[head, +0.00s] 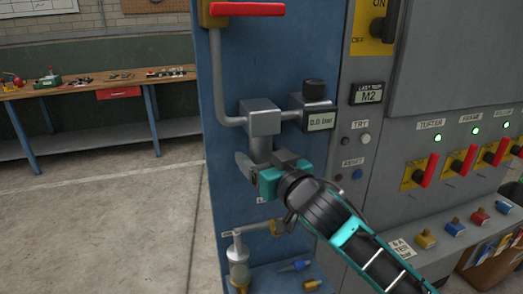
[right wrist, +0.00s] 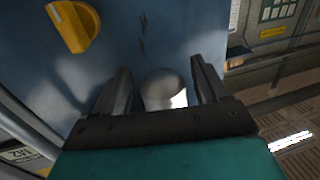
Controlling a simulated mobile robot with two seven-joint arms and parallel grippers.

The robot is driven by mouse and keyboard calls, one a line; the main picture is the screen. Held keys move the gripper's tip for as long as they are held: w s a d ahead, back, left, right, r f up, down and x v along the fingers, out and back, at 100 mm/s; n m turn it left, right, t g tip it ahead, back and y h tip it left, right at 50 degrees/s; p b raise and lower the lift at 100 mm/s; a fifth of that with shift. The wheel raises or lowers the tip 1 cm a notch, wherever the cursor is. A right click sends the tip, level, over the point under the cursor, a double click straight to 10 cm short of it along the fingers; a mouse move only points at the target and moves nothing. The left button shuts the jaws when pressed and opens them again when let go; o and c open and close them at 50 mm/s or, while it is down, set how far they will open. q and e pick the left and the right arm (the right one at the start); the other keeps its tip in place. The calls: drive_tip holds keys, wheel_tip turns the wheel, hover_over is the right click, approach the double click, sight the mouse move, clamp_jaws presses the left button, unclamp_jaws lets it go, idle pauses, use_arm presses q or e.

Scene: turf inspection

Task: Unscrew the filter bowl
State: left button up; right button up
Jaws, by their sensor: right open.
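The filter bowl (head: 260,147) is a grey cylinder hanging under a square grey block (head: 263,119) on the blue panel. In the right wrist view the bowl (right wrist: 162,90) is a pale round shape between the two dark fingers, with a visible gap on each side. My right gripper (head: 259,163), with a teal body, is open around the lower part of the bowl. The fingers also show in the right wrist view (right wrist: 160,78). The bowl's lower end is hidden behind the gripper in the head view. My left gripper is not seen.
A pressure display (head: 320,121) reading 0.0 bar, with a black knob on top, sits right of the block. A red lever (head: 246,9) is above. Lower piping (head: 238,252) runs below the gripper. Switches with red handles (head: 467,160) line the right cabinet. A workbench (head: 100,83) stands far left.

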drive_tip(key=n+g+y, duration=0.2)
drive_tip(key=y, duration=0.1)
drive_tip(key=shift+w+d+n+g, duration=0.1)
drive_tip(key=shift+n+g, duration=0.2)
drive_tip(key=shift+n, duration=0.1)
drive_tip(key=shift+r+n+g+y, duration=0.1)
drive_tip(key=shift+n+g+y, duration=0.25)
drive_tip(key=shift+y, duration=0.25)
drive_tip(key=shift+n+g, duration=0.25)
drive_tip(key=shift+g+y, duration=0.3)
drive_tip(key=shift+y, duration=0.2)
drive_tip(key=shift+n+g, duration=0.3)
drive_tip(key=shift+n, duration=0.1)
drive_tip(key=shift+y, duration=0.4)
drive_tip(key=shift+n+g, duration=0.3)
drive_tip(key=shift+g, duration=0.1)
